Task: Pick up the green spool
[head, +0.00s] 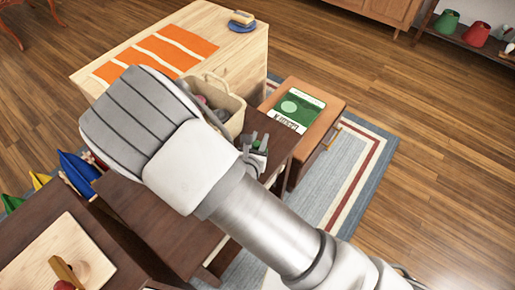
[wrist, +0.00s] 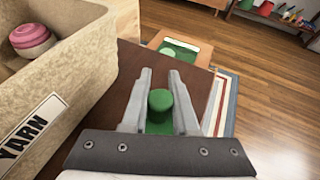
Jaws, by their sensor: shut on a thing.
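A green spool (wrist: 160,101) sits between the two grey fingers of my gripper (wrist: 160,76) in the wrist view. My gripper is shut on it. The spool's round top faces the camera, and its lower part is partly hidden by the gripper body. A dark wooden top (wrist: 105,112) lies below and around the fingers; I cannot tell whether the spool still touches it. In the head view the fingers and a bit of green show just past my arm, over the dark wooden furniture (head: 280,132).
A beige yarn basket (wrist: 75,75) with balls in it stands close on the left. Beyond are an orange-brown cabinet (head: 334,108) with a green book (head: 297,106), and a pale dresser (head: 245,62) with an orange striped cloth (head: 178,42). Open wooden floor (head: 430,140) lies right.

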